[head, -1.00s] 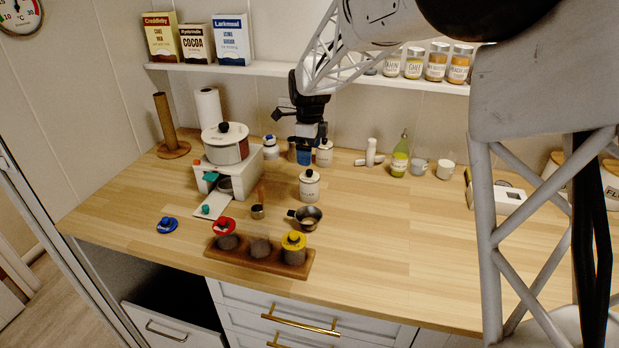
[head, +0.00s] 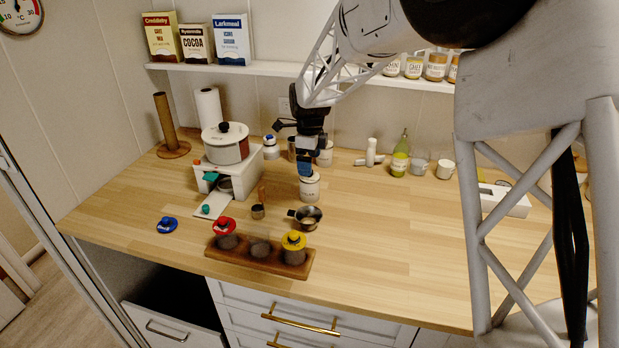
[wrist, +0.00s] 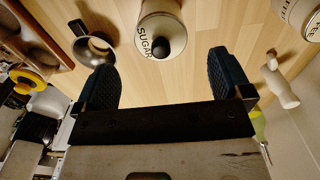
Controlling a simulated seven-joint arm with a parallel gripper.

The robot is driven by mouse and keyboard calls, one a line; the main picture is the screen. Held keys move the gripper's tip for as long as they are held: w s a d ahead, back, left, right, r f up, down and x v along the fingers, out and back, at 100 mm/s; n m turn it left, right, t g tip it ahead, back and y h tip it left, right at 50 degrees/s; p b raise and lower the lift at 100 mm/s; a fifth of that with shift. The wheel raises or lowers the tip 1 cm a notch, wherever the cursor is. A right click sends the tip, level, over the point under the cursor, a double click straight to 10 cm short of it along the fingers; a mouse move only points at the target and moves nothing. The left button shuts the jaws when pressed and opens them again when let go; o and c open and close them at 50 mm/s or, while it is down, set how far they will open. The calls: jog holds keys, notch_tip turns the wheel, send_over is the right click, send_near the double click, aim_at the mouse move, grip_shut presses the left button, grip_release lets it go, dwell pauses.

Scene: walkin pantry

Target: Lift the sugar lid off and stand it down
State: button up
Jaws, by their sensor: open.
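The sugar canister (head: 309,188) is white and stands upright on the wooden counter in the head view. In the wrist view the canister (wrist: 157,20) reads SUGAR, and its lid, with a round dark knob (wrist: 161,47), is on it. My gripper (head: 306,170) is right at the canister in the head view and hides its top. In the wrist view my gripper (wrist: 165,78) has its two dark fingers wide apart with nothing between them. The knob shows just beyond the fingertips, roughly midway between them.
A metal funnel (head: 308,213) stands close in front of the canister. A wooden rack (head: 270,266) with several jars is nearer the front edge, and a blue lid (head: 167,225) lies at left. A coffee canister (wrist: 303,14) stands nearby. The counter right of the funnel is clear.

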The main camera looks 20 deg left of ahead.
jog(key=shift+f, duration=2.2)
jog(key=c, duration=1)
jog(key=shift+r, duration=0.15)
jog(key=shift+r, duration=1.6)
jog(key=s+d, duration=0.2)
jog(key=s, duration=0.2)
jog(key=s+d+r, duration=0.1)
jog(key=s+d, duration=0.2)
jog(key=s, duration=0.2)
jog(key=s+d, duration=0.2)
jog(key=s, duration=0.3)
jog(key=shift+d+r, duration=0.25)
jog(key=shift+d, duration=0.05)
jog(key=shift+r, duration=0.2)
jog(key=shift+r, duration=0.75)
jog(key=shift+r, duration=0.55)
